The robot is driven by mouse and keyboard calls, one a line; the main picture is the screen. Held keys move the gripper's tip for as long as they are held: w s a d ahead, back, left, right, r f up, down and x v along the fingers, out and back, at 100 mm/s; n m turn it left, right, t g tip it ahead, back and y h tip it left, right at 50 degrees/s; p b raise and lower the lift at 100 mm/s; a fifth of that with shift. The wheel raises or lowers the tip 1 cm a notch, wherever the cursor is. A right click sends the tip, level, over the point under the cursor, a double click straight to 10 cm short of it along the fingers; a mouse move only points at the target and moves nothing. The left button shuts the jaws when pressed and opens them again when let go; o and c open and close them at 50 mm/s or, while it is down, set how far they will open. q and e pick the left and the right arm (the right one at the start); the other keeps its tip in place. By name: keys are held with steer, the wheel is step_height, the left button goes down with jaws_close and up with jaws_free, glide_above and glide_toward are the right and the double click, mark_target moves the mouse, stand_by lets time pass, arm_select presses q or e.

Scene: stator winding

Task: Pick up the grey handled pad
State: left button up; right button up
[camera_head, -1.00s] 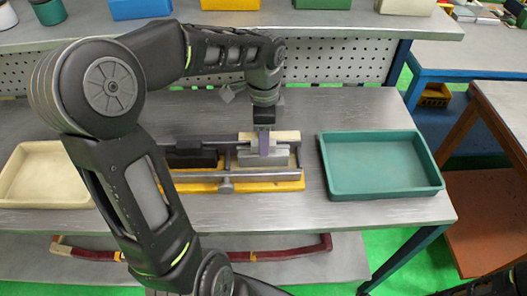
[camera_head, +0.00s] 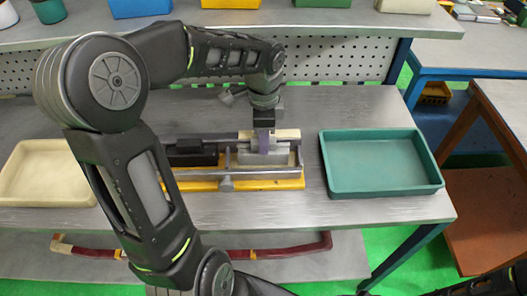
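A yellow-based fixture (camera_head: 262,185) with grey metal rails stands on the workbench. In its right part sits a light grey block (camera_head: 279,158), which looks like the grey handled pad; its handle is not clearly visible. My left gripper (camera_head: 264,143) points straight down over this block. Its purplish finger reaches down to the block and hides part of it. The fingers are seen edge-on, so I cannot tell whether they grip it. My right gripper is not in view.
A green tray (camera_head: 385,192) stands right of the fixture and a cream tray (camera_head: 45,200) at the left. A black block (camera_head: 193,158) sits in the fixture's left part. A perforated panel (camera_head: 340,66) rises behind. Bare bench separates fixture and green tray.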

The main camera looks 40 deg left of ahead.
arm_select(q)
jaws_close()
stand_by(1.0)
